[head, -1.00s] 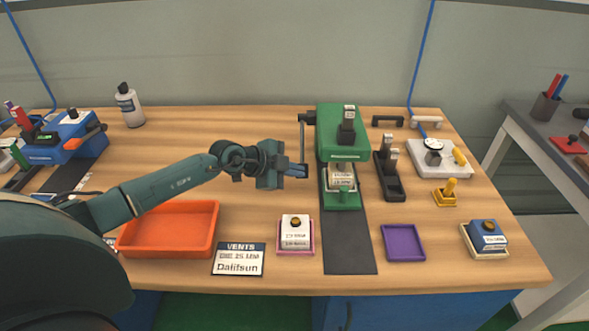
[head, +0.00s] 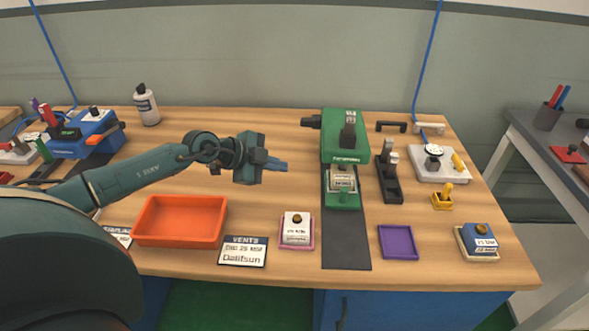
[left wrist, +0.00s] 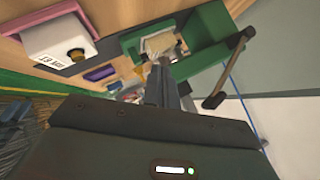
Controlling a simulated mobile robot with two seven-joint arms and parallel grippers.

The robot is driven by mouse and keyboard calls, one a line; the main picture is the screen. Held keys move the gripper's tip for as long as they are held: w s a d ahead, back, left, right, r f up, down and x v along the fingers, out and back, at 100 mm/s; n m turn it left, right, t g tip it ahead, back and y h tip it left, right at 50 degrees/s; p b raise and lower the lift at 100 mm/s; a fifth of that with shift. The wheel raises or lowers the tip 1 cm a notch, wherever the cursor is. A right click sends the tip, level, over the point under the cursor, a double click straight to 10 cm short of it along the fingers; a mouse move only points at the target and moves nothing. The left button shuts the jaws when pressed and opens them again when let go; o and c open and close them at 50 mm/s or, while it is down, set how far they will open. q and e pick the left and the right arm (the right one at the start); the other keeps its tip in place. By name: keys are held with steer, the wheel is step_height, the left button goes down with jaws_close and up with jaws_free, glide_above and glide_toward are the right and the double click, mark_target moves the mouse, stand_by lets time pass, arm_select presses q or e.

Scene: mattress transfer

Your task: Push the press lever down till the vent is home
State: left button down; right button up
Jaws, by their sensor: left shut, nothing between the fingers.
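The green press (head: 342,149) stands toward the back of the bench, and shows in the left wrist view (left wrist: 205,42). Its dark lever (head: 311,122) shows as a short stub at the press's left side. In the left wrist view the lever (left wrist: 228,70) is a long dark bar with a grip. The pale, labelled vent (head: 341,181) sits in the press's green base under the ram; its exact seating depth cannot be told. My left gripper (head: 277,164) is shut and empty, left of the press and apart from the lever. My right gripper is not in view.
An orange tray (head: 142,233), a "VENTS" sign (head: 243,251), a pink tray (head: 284,243) with a white block, and a purple tray (head: 398,242) line the front. A black stand (head: 390,184) is right of the press. Bench between my gripper and the front trays is clear.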

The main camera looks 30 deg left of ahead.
arm_select(q)
steer(key=shift+v, duration=1.75)
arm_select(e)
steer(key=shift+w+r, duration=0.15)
arm_select(q)
steer(key=shift+d, duration=0.25)
steer(key=s+d+r+n+t+h, duration=0.1)
steer(key=d+r+n+t, duration=0.2)
steer(key=d+t, duration=0.15)
steer(key=s+d+r+n+t, duration=0.1)
steer(key=d+r+n+t, duration=0.1)
steer(key=d+t, duration=0.3)
steer(key=s+a+f+n+g+y, duration=0.3)
steer(key=s+f+n+g+y, duration=0.3)
steer(key=s+f+n+y, duration=0.3)
steer(key=s+d+f+g+h, duration=0.1)
steer(key=s+d+f+g, duration=0.3)
steer(key=s, duration=0.4)
steer(key=s+d+f+g+h, duration=0.1)
steer(key=s+d+f+g, duration=0.3)
steer(key=s, duration=0.4)
steer(key=w+d+f+m+t+h+p, duration=0.1)
steer(key=w+d+f+t+h, duration=0.2)
steer(key=w+d+f+t, duration=0.2)
steer(key=shift+w+t, duration=0.45)
steer(key=shift+w, duration=0.05)
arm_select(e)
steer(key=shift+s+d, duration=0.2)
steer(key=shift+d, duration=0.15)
